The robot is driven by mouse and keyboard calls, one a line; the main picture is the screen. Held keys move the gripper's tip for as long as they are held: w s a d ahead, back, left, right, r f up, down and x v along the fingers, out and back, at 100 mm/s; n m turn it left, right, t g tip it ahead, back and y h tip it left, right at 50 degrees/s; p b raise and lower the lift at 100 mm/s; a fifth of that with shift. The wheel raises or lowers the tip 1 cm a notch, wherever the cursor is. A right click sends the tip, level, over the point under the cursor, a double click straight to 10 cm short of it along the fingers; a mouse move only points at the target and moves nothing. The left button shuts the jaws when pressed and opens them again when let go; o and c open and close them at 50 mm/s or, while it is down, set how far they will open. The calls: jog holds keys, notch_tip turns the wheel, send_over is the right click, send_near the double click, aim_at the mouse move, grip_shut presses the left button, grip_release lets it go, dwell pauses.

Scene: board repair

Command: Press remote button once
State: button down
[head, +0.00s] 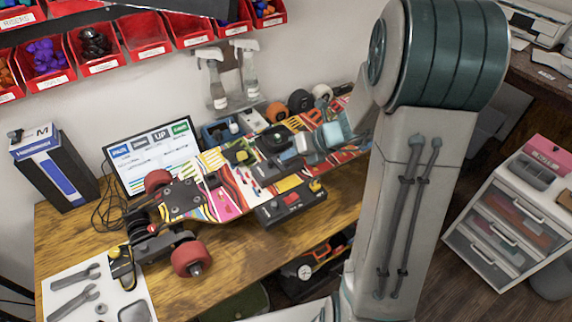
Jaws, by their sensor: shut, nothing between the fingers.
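A small black and yellow handheld device (122,268), which looks like the remote, lies at the left front of the wooden table, by the white sheet. Its button is too small to make out. A black box (291,203) with a red button and a yellow knob sits at the table's front edge, below the skateboard. The patterned skateboard (228,187) lies across the table with its red wheels at the left. My gripper (303,143) is shut and empty over the right part of the board, well apart from the handheld device. My arm hides part of the table's right side.
A monitor (152,152) and a blue-white box (55,168) stand at the back left. Spray bottles (216,84) stand behind the board. A white sheet (62,312) with tool pictures lies at front left. Red bins (145,37) hang above. A drawer unit (508,222) is at right.

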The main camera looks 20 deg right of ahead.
jog(key=shift+f, duration=0.45)
jog(key=shift+f+b, duration=0.3)
jog(key=shift+b, duration=0.1)
dwell(0.6)
jog(key=shift+r+p, duration=0.8)
jog(key=shift+p, duration=0.05)
notch_tip(320, 180, up, 5)
jog(key=p, duration=0.5)
